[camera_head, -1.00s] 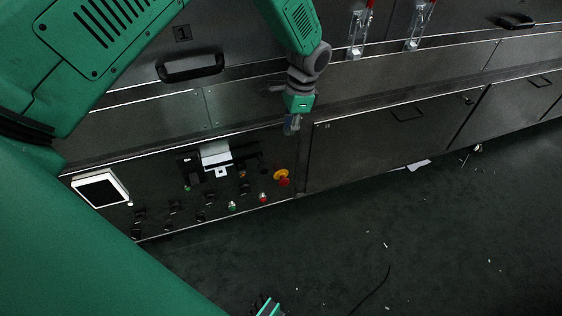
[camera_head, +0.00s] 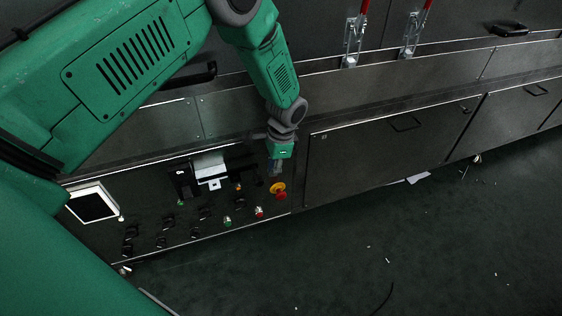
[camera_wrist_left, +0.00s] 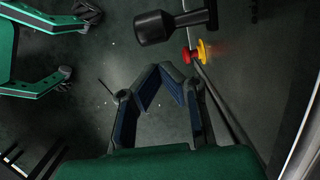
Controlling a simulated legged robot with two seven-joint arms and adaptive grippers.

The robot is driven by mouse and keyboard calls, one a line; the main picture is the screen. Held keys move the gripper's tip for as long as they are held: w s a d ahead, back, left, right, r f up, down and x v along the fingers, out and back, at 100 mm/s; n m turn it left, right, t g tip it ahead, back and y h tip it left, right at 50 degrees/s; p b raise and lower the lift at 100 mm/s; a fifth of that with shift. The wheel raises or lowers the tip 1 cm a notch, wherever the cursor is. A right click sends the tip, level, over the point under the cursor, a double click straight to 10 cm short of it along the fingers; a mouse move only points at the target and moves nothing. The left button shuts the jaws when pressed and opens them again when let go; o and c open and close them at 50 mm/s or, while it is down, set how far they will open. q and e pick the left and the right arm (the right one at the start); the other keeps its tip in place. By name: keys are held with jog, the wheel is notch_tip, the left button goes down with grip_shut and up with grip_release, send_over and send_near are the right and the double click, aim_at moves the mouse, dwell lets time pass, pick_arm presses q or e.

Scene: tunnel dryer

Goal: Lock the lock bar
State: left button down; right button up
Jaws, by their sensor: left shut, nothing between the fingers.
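My left gripper (camera_head: 274,172) hangs in front of the dark control panel (camera_head: 190,235), just above the red stop button. In the left wrist view its fingers (camera_wrist_left: 168,70) are shut, tips together, with nothing between them. A black handle (camera_wrist_left: 155,28) on a dark shaft shows just beyond the fingertips in that view, apart from them. I cannot tell whether this handle is the lock bar or which way it is set. On the upper front, two red-handled metal latches (camera_head: 352,42) (camera_head: 410,35) stand upright. My right gripper is not clearly in view.
The red stop button with yellow collar (camera_head: 278,190) is close under my left gripper and shows in the wrist view (camera_wrist_left: 194,53). Small knobs, a green button (camera_head: 227,221) and a white-framed screen (camera_head: 93,203) share the panel. Open dark floor (camera_head: 350,270) lies in front.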

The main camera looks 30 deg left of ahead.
pick_arm(q)
jog(key=shift+s+a+f, duration=0.35)
jog(key=shift+s+a, duration=0.15)
jog(key=shift+s, duration=0.1)
jog(key=shift+a, duration=0.1)
jog(key=s+a+p, duration=0.4)
jog(key=s, duration=0.1)
jog(key=shift+s+a, duration=0.2)
jog(key=shift+d, duration=0.1)
